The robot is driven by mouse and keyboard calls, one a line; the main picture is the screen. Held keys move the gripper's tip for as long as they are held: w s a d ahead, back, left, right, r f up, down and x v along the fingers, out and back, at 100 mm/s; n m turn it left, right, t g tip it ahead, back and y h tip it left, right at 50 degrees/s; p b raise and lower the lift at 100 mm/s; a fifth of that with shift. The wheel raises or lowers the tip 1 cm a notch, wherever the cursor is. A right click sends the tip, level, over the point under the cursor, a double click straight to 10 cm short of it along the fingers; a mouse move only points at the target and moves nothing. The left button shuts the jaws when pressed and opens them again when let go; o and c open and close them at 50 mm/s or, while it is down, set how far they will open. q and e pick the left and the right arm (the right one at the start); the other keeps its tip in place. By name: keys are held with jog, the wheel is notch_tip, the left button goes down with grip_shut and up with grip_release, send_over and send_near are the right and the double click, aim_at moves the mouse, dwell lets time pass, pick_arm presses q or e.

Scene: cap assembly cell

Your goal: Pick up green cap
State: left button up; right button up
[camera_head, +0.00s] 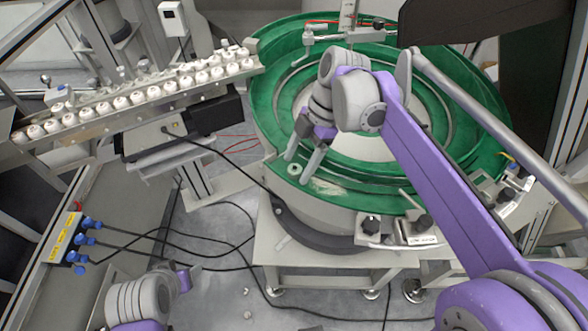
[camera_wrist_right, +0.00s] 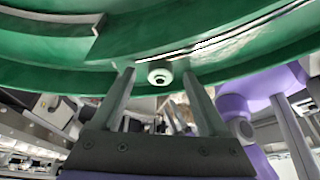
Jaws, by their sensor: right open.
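A small pale cap (camera_head: 294,169) with a dark centre lies on the near left part of the green bowl (camera_head: 262,75). Its colour looks pale greenish white, so I cannot be sure that it is green. My right gripper (camera_head: 300,167) reaches down over the bowl, open and empty, with its fingertips close to the cap. In the right wrist view, the cap (camera_wrist_right: 159,75) shows between the tips of the two spread fingers, seemingly not gripped. My left arm shows at the bottom left; its gripper (camera_head: 188,276) is small and partly seen, its jaws unclear.
A sloping rail (camera_head: 150,97) with several white caps stands at the left. Control knobs (camera_head: 371,224) sit by the bowl's front edge. A post with a clamp (camera_head: 308,38) stands at the bowl's back. Black cables (camera_head: 215,268) lie on the floor.

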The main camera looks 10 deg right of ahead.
jog(key=shift+f, duration=0.2)
jog(key=c, duration=1)
jog(key=shift+o, duration=0.2)
jog(key=shift+r, duration=0.1)
